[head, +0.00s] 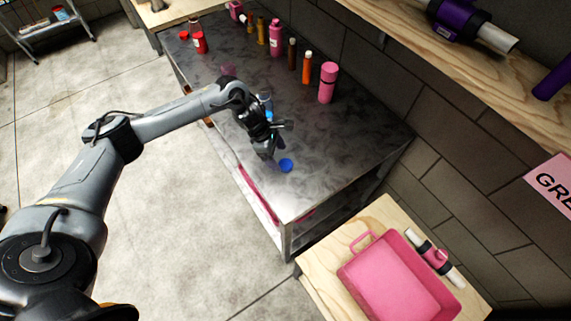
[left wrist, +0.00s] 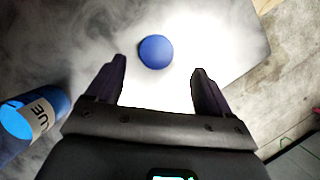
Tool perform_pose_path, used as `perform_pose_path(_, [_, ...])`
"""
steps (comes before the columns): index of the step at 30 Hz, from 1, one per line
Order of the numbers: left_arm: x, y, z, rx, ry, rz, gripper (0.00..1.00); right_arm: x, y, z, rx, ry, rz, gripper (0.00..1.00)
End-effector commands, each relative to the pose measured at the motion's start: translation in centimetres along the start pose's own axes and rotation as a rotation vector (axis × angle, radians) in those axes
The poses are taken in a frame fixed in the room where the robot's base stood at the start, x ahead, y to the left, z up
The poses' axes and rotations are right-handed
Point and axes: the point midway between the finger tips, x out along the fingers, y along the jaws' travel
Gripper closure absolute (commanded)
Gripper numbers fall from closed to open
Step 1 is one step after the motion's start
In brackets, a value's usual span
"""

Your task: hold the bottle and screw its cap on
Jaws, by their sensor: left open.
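A round blue cap (head: 286,165) lies on the dark metal table near its front corner. It also shows in the left wrist view (left wrist: 155,51), just beyond and between my fingertips. My left gripper (head: 275,142) is open and empty above the table, beside the cap and apart from it. A blue bottle (head: 267,100) stands behind my left wrist, partly hidden by it. In the left wrist view the bottle (left wrist: 35,117) is at the left edge, cut off by the frame, with part of a label reading "UE". My right gripper is not in view.
The metal table (head: 350,150) has free room right of my left gripper. Several bottles, including a pink one (head: 328,82) and an orange one (head: 307,68), stand along its back. A pink tray (head: 390,285) sits on a wooden table at the lower right.

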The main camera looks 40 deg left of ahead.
Motion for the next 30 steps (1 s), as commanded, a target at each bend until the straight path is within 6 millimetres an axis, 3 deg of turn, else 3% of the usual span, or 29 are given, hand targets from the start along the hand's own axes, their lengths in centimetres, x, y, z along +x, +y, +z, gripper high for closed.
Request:
perform_pose_path(15, [5.0, 0.5, 0.2, 0.0, 0.0, 0.0, 0.19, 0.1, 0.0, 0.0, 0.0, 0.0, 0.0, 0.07])
perform_pose_path(27, [5.2, 0.5, 0.1, 0.0, 0.001, 0.001, 0.19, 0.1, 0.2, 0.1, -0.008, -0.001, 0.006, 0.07])
perform_pose_path(30, [5.2, 0.5, 0.1, 0.0, 0.0, 0.001, 0.34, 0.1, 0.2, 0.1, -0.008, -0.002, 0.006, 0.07])
